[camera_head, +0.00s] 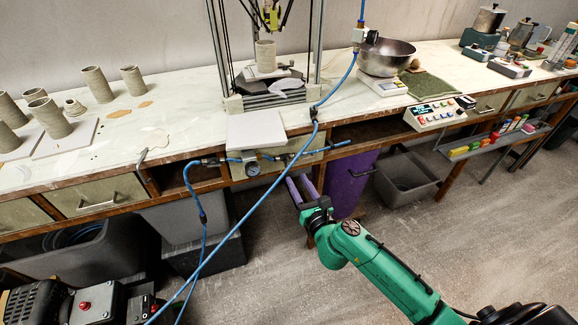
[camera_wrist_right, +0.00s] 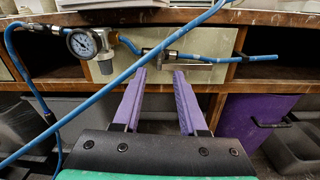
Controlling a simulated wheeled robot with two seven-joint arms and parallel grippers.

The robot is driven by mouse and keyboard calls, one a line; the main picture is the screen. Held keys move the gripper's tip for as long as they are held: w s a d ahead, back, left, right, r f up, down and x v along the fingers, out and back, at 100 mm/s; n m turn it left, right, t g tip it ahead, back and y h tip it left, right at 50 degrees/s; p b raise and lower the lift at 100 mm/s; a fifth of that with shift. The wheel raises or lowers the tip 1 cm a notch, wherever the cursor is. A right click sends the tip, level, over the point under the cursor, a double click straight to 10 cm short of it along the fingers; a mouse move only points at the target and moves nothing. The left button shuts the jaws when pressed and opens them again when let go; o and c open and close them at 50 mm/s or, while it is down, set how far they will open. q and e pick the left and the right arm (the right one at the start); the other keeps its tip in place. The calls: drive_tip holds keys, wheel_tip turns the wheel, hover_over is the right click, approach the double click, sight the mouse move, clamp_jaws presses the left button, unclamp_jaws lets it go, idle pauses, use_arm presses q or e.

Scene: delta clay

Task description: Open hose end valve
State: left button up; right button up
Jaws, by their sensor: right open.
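My right gripper (camera_head: 298,180) is open and empty, its two purple fingers pointing at the bench front; it also shows in the right wrist view (camera_wrist_right: 160,72). A metal valve body (camera_wrist_right: 165,54) sits in the blue air line just beyond the fingertips. The fingers appear apart from the valve and lever. My left gripper is not in view.
A pressure gauge (camera_head: 252,168) sits left of the valve, also in the right wrist view (camera_wrist_right: 84,42). A loose blue hose (camera_head: 260,205) crosses in front of the bench. A purple bin (camera_head: 345,190) and a grey crate (camera_head: 405,180) stand under the bench edge.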

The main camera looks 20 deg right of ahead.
sight(288, 164)
drive_tip(key=w, duration=0.6)
drive_tip(key=shift+w+a, duration=0.35)
clamp_jaws()
